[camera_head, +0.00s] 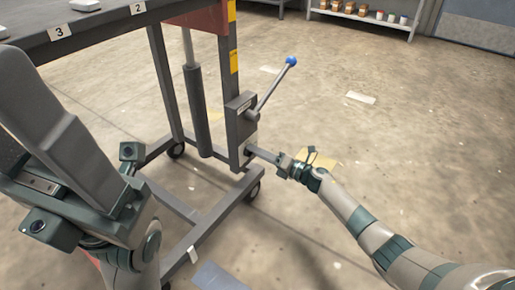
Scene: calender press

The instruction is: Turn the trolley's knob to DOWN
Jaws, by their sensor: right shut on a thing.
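The trolley has an upright dark post (234,85) with yellow marks, a piston beside it and a wheeled base frame (225,205). A grey box (241,118) on the post carries a lever with a blue ball end (291,61), tilted up to the right. My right gripper (254,150) reaches in from the right, low on the post under the box. It is shut on a small part there, taken as the knob, which its fingers hide. No DOWN marking can be read. My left gripper (62,130) is large and close at the left, away from the knob; its jaw gap cannot be made out.
The trolley's dark tabletop (100,32) with labels 2 and 3 spans the upper left. A yellow patch (322,170) and a blue-grey sheet (218,277) lie on the floor. A shelf (365,18) with small boxes stands at the back. The floor at right is open.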

